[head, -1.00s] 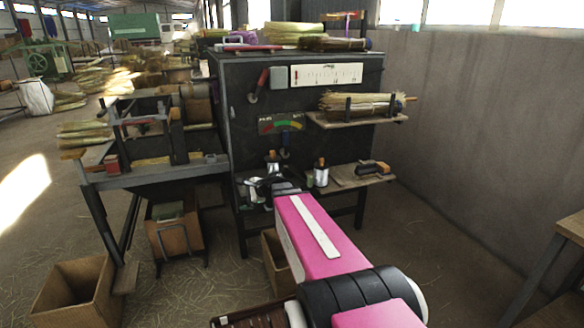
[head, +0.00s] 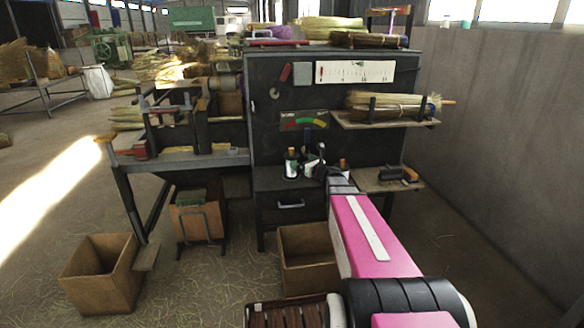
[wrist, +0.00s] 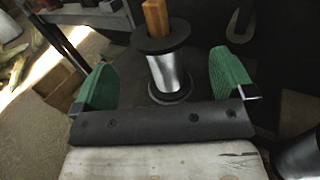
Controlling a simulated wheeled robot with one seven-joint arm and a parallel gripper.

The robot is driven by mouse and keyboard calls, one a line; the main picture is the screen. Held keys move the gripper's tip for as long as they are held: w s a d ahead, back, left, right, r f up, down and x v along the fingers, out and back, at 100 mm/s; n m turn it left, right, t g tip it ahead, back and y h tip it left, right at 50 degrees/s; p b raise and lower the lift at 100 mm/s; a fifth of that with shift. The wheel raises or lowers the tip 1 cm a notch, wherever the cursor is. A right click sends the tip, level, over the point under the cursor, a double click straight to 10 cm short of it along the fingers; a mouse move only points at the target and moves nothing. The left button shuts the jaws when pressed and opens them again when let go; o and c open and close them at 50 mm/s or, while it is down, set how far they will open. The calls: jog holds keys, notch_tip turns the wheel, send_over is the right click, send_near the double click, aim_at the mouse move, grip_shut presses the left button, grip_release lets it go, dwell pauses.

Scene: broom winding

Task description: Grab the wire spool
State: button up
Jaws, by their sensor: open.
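A wire spool (wrist: 166,70) with silver wire, black flanges and a wooden top peg stands upright between my gripper's green fingers in the wrist view. My gripper (wrist: 164,82) is open, with a visible gap between each finger and the spool. In the head view my gripper (head: 314,160) is at the shelf of the black machine, just right of the left spool (head: 291,165). A second spool (head: 343,164) stands right of my gripper, partly hidden by my arm. Part of a silver cylinder (wrist: 300,152) also shows at the wrist view's lower right.
The black machine (head: 268,115) rises behind the spools. A side shelf (head: 375,182) with a dark brush-like object (head: 397,174) is to the right. A shelf with a straw bundle (head: 390,104) is above.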

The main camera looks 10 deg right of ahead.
jog(key=f, duration=0.2)
jog(key=shift+w+a+f, duration=0.1)
jog(key=shift+w+f, duration=0.1)
jog(key=shift+f, duration=0.1)
jog(key=shift+w+a+r, duration=0.1)
jog(key=shift+w+a, duration=0.2)
jog(key=shift+w, duration=0.3)
jog(key=shift+x, duration=2.85)
jog(key=shift+a, duration=0.1)
jog(key=c, duration=1.3)
